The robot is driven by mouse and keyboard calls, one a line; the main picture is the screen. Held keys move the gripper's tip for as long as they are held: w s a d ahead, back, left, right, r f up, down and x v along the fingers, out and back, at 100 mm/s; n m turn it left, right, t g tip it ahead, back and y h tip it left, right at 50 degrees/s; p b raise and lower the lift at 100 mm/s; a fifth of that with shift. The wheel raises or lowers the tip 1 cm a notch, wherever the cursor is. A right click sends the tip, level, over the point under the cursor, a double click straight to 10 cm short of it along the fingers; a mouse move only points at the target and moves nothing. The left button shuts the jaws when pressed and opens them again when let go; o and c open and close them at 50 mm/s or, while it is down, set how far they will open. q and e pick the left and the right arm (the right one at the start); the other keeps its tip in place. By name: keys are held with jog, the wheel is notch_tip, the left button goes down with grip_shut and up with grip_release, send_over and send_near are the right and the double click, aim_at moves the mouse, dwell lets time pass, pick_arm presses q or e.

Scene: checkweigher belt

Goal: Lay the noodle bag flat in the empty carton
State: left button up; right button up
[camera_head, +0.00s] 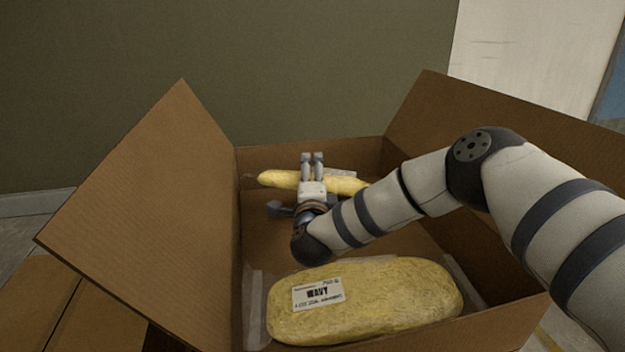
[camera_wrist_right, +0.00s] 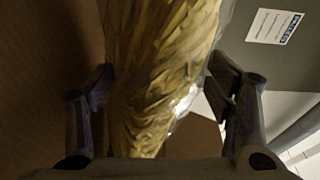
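A yellow noodle bag (camera_head: 278,179) is at the far side of the open brown carton (camera_head: 255,240), its long side running left to right. My right gripper (camera_head: 312,170) reaches over its middle, with the bag between the fingers. I cannot tell whether the bag touches the carton floor. A second, larger yellow bag (camera_head: 380,310) labelled WAVY lies flat at the carton's near side. My left gripper is not in view.
The carton's left flap (camera_head: 150,210) and right flap (camera_head: 480,115) stand open and outward. My right arm crosses above the right side wall. An olive wall (camera_head: 320,60) stands behind. Bare carton floor shows between the two bags.

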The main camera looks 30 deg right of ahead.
dwell(0.4)
jog(key=v, duration=1.2)
jog(key=shift+w, duration=0.1)
